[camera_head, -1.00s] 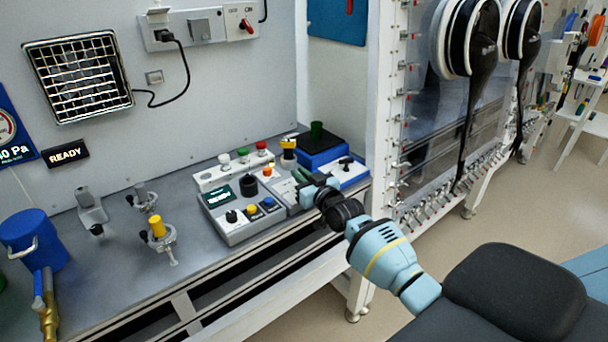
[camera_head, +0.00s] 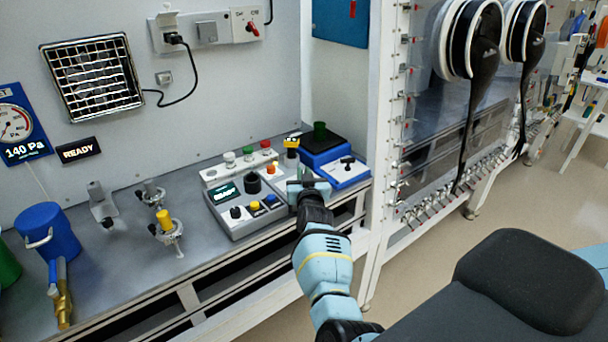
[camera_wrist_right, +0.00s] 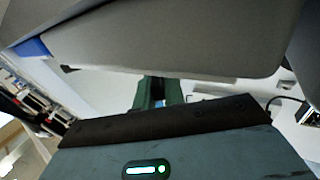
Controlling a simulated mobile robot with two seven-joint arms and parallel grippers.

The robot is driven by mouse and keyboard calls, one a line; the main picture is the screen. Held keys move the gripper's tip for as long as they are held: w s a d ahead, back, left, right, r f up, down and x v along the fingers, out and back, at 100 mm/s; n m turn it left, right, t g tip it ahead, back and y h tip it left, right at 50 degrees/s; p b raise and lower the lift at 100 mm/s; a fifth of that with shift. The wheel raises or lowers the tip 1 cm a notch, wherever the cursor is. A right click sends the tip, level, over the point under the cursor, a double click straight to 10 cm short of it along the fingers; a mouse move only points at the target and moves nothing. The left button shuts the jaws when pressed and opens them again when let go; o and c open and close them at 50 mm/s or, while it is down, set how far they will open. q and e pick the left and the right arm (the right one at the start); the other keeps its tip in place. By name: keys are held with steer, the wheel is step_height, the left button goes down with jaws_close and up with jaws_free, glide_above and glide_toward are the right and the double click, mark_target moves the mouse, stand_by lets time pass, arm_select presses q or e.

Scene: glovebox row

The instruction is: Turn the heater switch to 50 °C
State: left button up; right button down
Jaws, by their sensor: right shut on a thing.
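My right gripper (camera_head: 298,183) is down at the white right-hand section of the grey control console (camera_head: 240,228). It is shut on a small part there, which I take for the heater switch; jaws and wrist hide it in the head view. In the right wrist view the dark green fingers (camera_wrist_right: 158,92) close around something dark, partly cut off by a large grey surface. I cannot read any temperature marks or the switch's setting. My left gripper is not in view.
A blue device (camera_head: 322,156) with a black-handled white front (camera_head: 347,168) stands close behind and right. Valves and a blue container (camera_head: 48,232) stand at the left.

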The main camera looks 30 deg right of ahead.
stand_by(0.5)
steer(key=c, duration=1.5)
jaws_free()
